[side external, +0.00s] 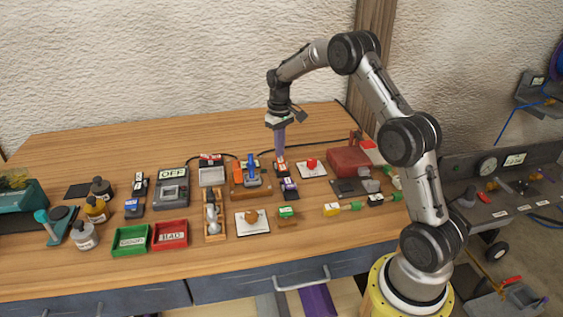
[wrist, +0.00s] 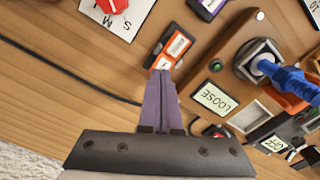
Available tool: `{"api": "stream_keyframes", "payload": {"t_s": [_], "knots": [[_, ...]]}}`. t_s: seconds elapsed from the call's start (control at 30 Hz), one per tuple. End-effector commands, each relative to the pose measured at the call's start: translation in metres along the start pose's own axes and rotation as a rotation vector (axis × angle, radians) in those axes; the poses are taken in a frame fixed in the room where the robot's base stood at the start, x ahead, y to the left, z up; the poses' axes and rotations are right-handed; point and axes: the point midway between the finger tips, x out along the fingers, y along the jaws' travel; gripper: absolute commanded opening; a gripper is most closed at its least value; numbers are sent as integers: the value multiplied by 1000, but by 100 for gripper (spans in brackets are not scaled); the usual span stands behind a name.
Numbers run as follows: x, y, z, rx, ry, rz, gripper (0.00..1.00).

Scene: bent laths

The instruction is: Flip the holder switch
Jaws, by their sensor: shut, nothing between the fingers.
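A small orange-and-black labelled switch (wrist: 172,45) lies on the table in the wrist view, beside a wooden-based holder. It also shows in the side view (side external: 281,168). The holder (wrist: 225,65) has a blue lever (wrist: 285,75) and a display (wrist: 214,98) reading LOOSE. In the side view the blue lever (side external: 252,167) stands left of the switch. My gripper (wrist: 162,76) is shut and empty, its purple fingertips at the near end of the switch. It points down in the side view (side external: 280,150). Whether the tips touch the switch cannot be told; they partly cover its near end.
A red-knob dial plate (side external: 312,167) stands right of the switch, and a purple-black switch (side external: 289,188) in front. A grey device reading OFF (side external: 172,188) stands left. A black cable (wrist: 75,75) runs across the table. Bare wood lies behind the devices.

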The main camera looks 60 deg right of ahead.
Motion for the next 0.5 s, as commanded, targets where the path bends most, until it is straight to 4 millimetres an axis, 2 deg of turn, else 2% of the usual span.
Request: {"api": "stream_keyframes", "payload": {"t_s": [0.5], "knots": [[8,0,0,0,-2,0,0]]}}
